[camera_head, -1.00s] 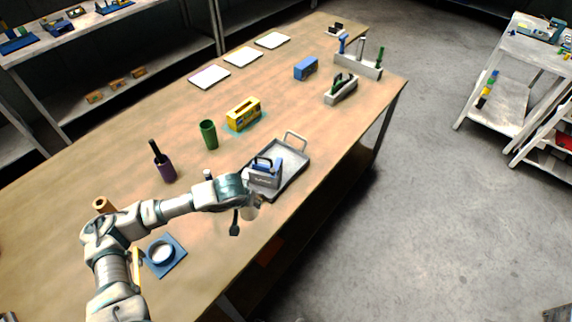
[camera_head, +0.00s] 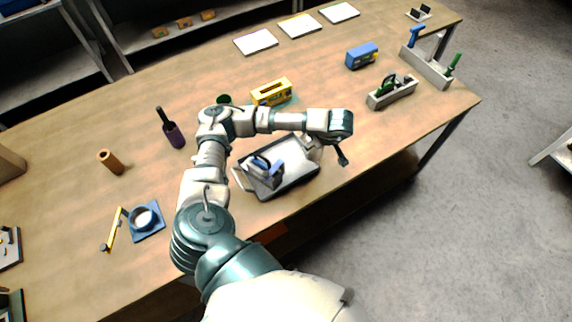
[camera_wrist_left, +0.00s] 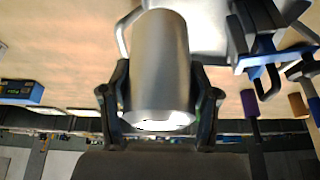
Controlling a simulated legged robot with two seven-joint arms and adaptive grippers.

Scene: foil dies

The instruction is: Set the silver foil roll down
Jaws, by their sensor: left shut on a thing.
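The silver foil roll (camera_wrist_left: 162,65) is a plain metallic cylinder in the middle of the left wrist view. My left gripper (camera_wrist_left: 161,95) is shut on it, one finger on each side. In the head view the roll (camera_head: 311,149) is mostly hidden under my left gripper (camera_head: 322,148), which is over the right end of the grey tray (camera_head: 293,182). I cannot tell whether the roll touches the tray. My right gripper is in neither view.
A blue-and-grey tool (camera_head: 264,172) stands in the tray's left part. A yellow box (camera_head: 271,93), a green cup (camera_head: 224,99) and a purple-handled tool (camera_head: 172,131) are behind. The table's front edge is close to the tray.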

